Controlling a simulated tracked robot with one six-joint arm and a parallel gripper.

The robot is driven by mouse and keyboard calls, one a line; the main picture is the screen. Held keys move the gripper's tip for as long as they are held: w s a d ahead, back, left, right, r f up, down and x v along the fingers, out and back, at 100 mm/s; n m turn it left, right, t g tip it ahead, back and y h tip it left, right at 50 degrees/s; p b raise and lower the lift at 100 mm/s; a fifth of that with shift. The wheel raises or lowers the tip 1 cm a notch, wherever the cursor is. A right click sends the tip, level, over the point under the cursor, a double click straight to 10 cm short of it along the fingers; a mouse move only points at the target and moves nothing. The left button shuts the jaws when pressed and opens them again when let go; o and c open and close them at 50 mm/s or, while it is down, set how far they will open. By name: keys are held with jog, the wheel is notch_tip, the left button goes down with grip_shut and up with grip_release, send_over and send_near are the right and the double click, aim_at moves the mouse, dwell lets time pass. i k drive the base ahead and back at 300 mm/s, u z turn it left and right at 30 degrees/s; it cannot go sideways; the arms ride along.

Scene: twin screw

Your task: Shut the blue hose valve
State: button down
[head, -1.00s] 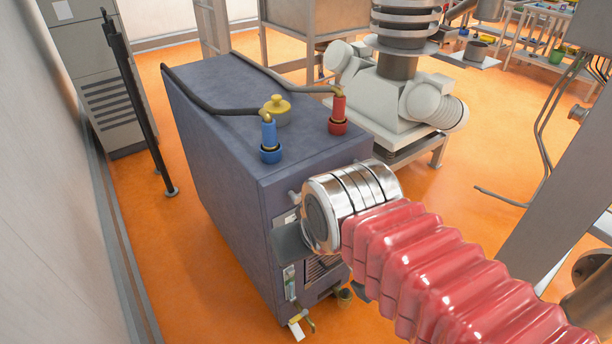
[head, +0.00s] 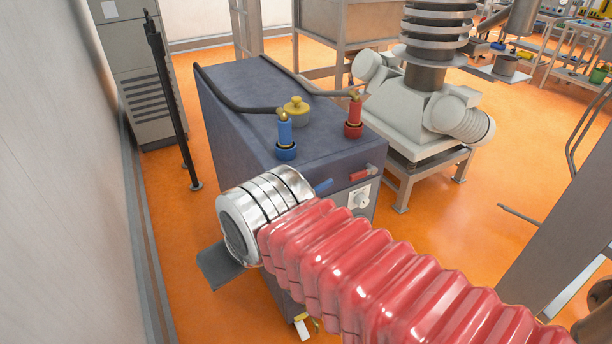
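The blue hose fitting (head: 285,137) stands upright on top of the grey-blue cabinet (head: 235,110), with a dark hose running from it to the back left. A small blue handle (head: 323,187) sticks out at the cabinet's upper front edge, just right of my silver wrist, which hides part of the front face around it. My gripper (head: 218,266) shows only as a flat dark grey piece beyond the wrist, left of and below the blue handle. No contact with the handle shows. Its opening is hidden.
A white machine (head: 425,110) stands right. Orange floor lies open at left.

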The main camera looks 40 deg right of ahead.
aim_at(326, 185)
jog(key=u, duration=1)
jog(key=k, duration=1)
jog(key=z, duration=0.75)
jog(key=i, duration=1)
jog(key=z, duration=0.1)
